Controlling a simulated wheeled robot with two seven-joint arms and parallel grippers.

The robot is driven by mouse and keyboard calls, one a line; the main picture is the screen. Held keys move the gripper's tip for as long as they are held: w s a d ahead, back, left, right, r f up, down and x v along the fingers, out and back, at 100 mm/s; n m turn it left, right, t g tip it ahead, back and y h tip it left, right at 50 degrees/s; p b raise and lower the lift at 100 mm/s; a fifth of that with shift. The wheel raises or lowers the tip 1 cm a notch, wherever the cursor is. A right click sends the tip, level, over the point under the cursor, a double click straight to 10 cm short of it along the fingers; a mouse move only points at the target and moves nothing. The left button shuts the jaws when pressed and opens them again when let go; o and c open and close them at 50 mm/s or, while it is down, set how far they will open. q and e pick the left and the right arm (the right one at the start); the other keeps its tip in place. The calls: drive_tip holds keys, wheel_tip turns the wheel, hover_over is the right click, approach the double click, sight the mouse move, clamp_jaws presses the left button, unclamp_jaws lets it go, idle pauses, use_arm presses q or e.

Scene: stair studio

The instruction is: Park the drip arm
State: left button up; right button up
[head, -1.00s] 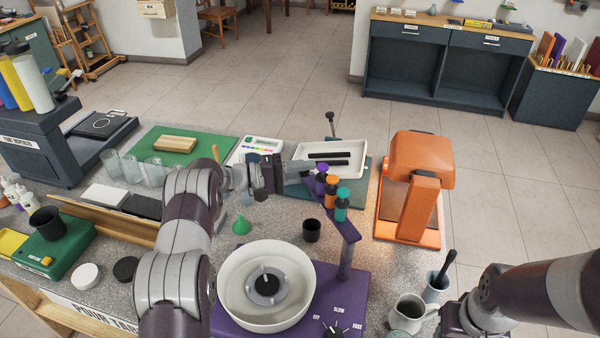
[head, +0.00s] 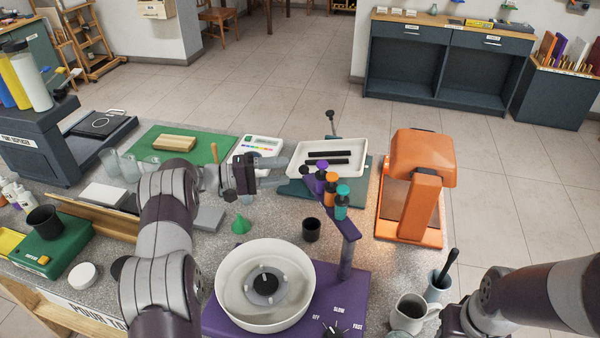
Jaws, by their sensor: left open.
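The drip arm (head: 349,230) is a purple bar on a post at the back right of the purple spin machine (head: 353,287). It slants up and back to the left, away from the white round bowl (head: 230,300). It carries a purple bottle (head: 320,178), an orange bottle (head: 330,194) and a teal bottle (head: 342,203). My left gripper (head: 284,171) is open and empty, just left of the arm's far end, seemingly apart from it. My right arm comes in at the lower right; its gripper (head: 433,322) is near a grey mug, its jaws unclear.
A black cup (head: 311,229) stands under the drip arm and a green funnel (head: 241,224) left of it. A white tray with dark bars (head: 354,151) lies behind. An orange press (head: 422,160) stands right. The grey mug (head: 407,314) is at the front right.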

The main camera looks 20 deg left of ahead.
use_arm(q)
drive_tip(key=v, duration=0.5)
drive_tip(key=shift+s+a+b, duration=0.1)
drive_tip(key=shift+a+b, duration=0.15)
drive_tip(key=shift+b, duration=0.1)
drive_tip(key=w+d+r+t+y, duration=0.4)
drive_tip(key=w+r+t+y, duration=0.25)
drive_tip(key=y, duration=0.45)
drive_tip(key=s+d+f+m+g+y, duration=0.1)
drive_tip(key=s+d+f+g+y, duration=0.1)
drive_tip(key=s, duration=1)
drive_tip(key=s+d+f+m+g+y, duration=0.1)
drive_tip(key=s+f+g, duration=0.3)
drive_tip(key=s, duration=0.8)
drive_tip(key=s+d+f+m+g+y+p, duration=0.1)
drive_tip(key=s+g, duration=0.5)
drive_tip(key=s, duration=0.6)
wheel_tip(320, 180, down, 3)
drive_tip(key=shift+d+r+m+y, duration=0.1)
drive_tip(key=shift+d+m+y, duration=0.75)
drive_tip(key=shift+d, duration=0.25)
